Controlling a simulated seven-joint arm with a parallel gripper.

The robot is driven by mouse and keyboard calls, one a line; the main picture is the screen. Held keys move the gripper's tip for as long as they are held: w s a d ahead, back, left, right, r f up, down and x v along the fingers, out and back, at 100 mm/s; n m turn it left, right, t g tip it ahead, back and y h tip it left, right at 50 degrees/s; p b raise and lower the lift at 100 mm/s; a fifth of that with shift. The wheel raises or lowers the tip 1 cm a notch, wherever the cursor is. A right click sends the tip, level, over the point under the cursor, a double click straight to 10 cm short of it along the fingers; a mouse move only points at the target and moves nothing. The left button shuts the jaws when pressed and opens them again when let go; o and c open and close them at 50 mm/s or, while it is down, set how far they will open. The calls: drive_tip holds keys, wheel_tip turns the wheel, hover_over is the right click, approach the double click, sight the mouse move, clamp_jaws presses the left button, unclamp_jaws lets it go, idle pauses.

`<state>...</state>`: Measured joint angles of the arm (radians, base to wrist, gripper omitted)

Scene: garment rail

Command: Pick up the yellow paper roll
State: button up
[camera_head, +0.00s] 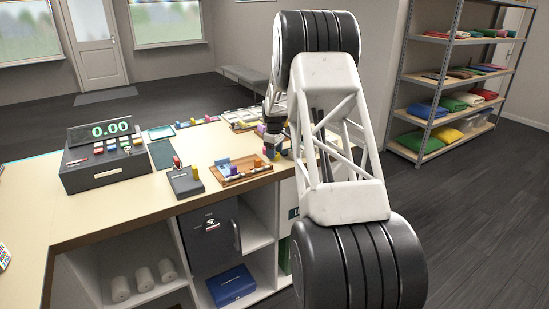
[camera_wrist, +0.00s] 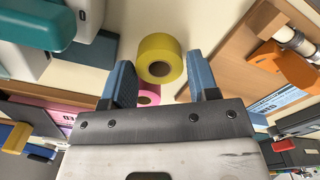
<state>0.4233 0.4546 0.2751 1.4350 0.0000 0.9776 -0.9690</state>
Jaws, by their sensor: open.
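The yellow paper roll (camera_wrist: 161,43) shows in the wrist view at the upper middle, its round end with a dark core facing the camera. My gripper (camera_wrist: 160,65) is open, with one blue finger on each side of the roll in the picture. A narrow gap shows on both sides. I cannot tell how far the fingertips are from it in depth. A pink roll (camera_wrist: 150,94) lies just below it in the picture, partly hidden. In the head view my gripper (camera_head: 273,138) is low over the counter's right end, partly hidden by my arm; the yellow roll is not clear there.
A wooden tray (camera_wrist: 219,68) with an orange item (camera_wrist: 284,66) is right of the roll in the wrist view. A teal and grey device (camera_wrist: 30,30) is at left. In the head view, a cash register (camera_head: 105,165) stands on the counter (camera_head: 110,208); its left part has bare room.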

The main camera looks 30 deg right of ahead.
drive_tip(key=shift+f, duration=0.7)
drive_tip(key=c, duration=0.5)
drive_tip(key=shift+r, duration=0.2)
drive_tip(key=shift+c, duration=0.2)
drive_tip(key=shift+r, duration=1.55)
drive_tip(key=s+a, duration=0.3)
drive_tip(key=s, duration=0.4)
drive_tip(key=s+a+r, duration=0.1)
drive_tip(key=s+a, duration=0.2)
drive_tip(key=s, duration=0.4)
drive_tip(key=shift+s+a+r, duration=0.2)
drive_tip(key=shift+s+r, duration=0.05)
drive_tip(key=shift+s, duration=0.05)
